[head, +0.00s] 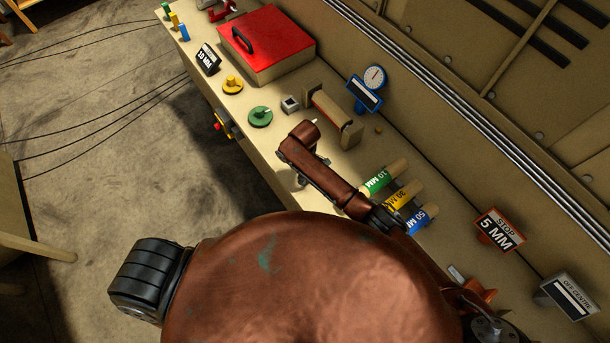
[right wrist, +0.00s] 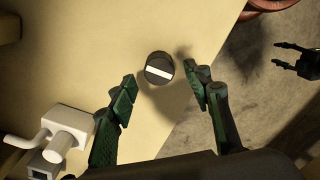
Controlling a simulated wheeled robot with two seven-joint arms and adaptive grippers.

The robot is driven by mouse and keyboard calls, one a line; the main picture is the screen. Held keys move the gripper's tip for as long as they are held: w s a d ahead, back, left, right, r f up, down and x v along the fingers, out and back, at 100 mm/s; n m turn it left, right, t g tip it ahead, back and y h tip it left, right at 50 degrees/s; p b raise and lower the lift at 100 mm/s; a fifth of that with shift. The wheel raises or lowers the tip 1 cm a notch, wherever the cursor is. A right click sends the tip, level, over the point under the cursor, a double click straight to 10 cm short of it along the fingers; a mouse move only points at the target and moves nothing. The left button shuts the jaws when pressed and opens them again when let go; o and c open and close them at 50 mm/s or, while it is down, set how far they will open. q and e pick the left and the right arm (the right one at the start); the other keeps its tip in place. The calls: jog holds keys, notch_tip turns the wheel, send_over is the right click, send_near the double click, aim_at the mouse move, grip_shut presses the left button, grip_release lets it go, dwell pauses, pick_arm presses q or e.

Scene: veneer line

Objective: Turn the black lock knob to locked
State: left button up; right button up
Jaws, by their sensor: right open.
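The black lock knob (right wrist: 159,69) is a round dark disc with a white bar across its top, on the pale bench surface (right wrist: 80,50) in the right wrist view. The bar lies nearly level in that view, its right end slightly lower. My right gripper (right wrist: 160,78) is open, with one green-black finger on each side of the knob and gaps showing between. My left gripper (right wrist: 284,58) shows at the far right of the right wrist view, its dark fingers apart and empty over the floor. I cannot make out the knob in the head view.
A pale fitting with a pipe (right wrist: 62,138) stands left of the right gripper.

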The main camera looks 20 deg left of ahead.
notch_tip(320, 180, up, 9)
jog(key=shift+f, duration=0.15)
dwell(0.6)
